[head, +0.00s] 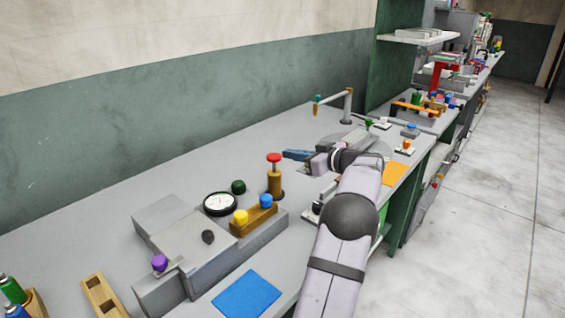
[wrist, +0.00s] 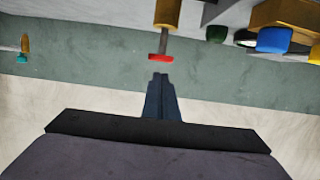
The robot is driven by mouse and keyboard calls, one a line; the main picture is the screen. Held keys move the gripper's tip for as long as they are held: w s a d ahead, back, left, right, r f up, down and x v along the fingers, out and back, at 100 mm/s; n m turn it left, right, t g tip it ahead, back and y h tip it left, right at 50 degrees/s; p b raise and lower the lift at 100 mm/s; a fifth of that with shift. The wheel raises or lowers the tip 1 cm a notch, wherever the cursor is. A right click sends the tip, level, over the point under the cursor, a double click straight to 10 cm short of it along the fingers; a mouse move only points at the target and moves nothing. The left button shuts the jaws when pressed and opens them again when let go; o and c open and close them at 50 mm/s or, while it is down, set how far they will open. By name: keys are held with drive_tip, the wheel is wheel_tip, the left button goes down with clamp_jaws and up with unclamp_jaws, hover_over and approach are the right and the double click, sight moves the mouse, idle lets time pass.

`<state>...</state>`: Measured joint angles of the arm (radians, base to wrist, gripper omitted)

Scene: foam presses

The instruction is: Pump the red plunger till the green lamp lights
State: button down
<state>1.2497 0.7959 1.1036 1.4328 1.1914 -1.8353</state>
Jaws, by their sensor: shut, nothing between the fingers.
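The red plunger (head: 274,157) is a flat red cap on a thin rod above an upright brass cylinder (head: 275,182) on the bench. The rod shows between cap and cylinder. In the wrist view the picture is upside down and the red cap (wrist: 160,58) is just ahead of the fingertips. My gripper (head: 286,154) has dark blue fingers, shut and empty, close to the right of the cap. A small gap shows between them in the wrist view (wrist: 160,76). A dark green dome (head: 238,187), perhaps the lamp, stands left of the cylinder and looks unlit.
A round white gauge (head: 220,203) is beside the dome. A brass block (head: 254,219) carries a yellow knob (head: 241,216) and a blue knob (head: 266,200). A grey machine (head: 188,245) with a purple knob (head: 160,263) is at left. The bench behind the plunger is clear.

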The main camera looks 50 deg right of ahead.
drive_tip(key=shift+b+v, duration=0.6)
drive_tip(key=shift+v, duration=1.9)
drive_tip(key=shift+r, duration=0.1)
drive_tip(key=shift+w, duration=0.15)
